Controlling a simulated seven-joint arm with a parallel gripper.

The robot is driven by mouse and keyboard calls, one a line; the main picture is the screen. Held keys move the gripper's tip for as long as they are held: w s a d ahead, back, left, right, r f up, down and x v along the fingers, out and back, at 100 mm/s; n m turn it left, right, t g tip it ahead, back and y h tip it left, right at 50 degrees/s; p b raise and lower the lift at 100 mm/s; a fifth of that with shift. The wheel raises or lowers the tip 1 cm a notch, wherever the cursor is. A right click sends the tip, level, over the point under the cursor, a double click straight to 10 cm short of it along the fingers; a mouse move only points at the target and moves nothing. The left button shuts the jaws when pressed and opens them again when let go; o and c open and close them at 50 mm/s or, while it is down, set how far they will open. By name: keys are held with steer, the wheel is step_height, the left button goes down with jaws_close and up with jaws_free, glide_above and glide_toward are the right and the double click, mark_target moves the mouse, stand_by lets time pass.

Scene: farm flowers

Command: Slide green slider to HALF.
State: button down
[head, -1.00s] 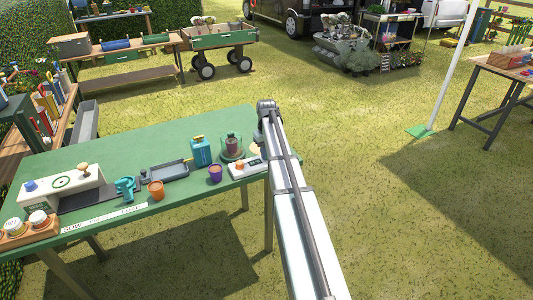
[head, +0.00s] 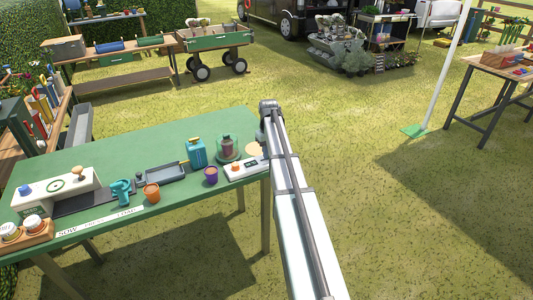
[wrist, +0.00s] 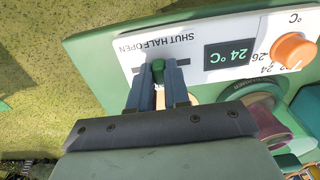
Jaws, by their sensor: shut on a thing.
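The white control panel (wrist: 225,52) fills the upper part of the wrist view, with a slot labelled SHUT, HALF and OPEN, seen upside down. The green slider (wrist: 158,70) stands in this slot, close to the middle label, HALF. My gripper (wrist: 158,82) is shut on the green slider, one finger on each side of it. In the head view the panel (head: 243,168) lies at the right end of the green table (head: 165,143); my arm hides the slider and my gripper there.
On the panel are a 24 °C display (wrist: 230,54) and an orange knob (wrist: 293,50). A glass dome (head: 228,147) stands close behind the panel. A purple cup (head: 211,175) and a teal canister (head: 197,152) are to its left. Grass lies beyond the table edge.

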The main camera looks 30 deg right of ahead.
steer(key=c, duration=1.1)
jaws_free()
steer(key=shift+r, duration=0.1)
step_height(320, 180, up, 14)
steer(key=shift+f, duration=0.15)
steer(key=s+a+f+g+y, duration=0.1)
steer(key=s+a+f, duration=0.6)
steer(key=f, duration=0.6)
steer(key=s+a+f+g, duration=0.2)
steer(key=s+a+f, duration=0.2)
steer(key=s+f, duration=0.75)
steer(key=s+a+f+g+y, duration=0.1)
steer(key=s+a+f, duration=0.45)
steer(key=f, duration=0.95)
steer(key=s+a+f+g, duration=0.1)
steer(key=s+a+f, duration=0.2)
steer(key=s, duration=0.7)
steer(key=s+a+f+g+h, duration=0.1)
steer(key=s+a+f, duration=0.3)
steer(key=s+f, duration=0.3)
steer(key=s+a+f+h, duration=0.1)
steer(key=s+a+f, duration=0.2)
steer(key=s, duration=1)
steer(key=shift+s+a+f+g, duration=0.15)
steer(key=shift+s+f+g, duration=0.05)
steer(key=shift+f, duration=0.35)
steer(key=shift+s+a+f+g, duration=0.15)
steer(key=shift+s+f+g, duration=0.05)
steer(key=shift+f, duration=0.35)
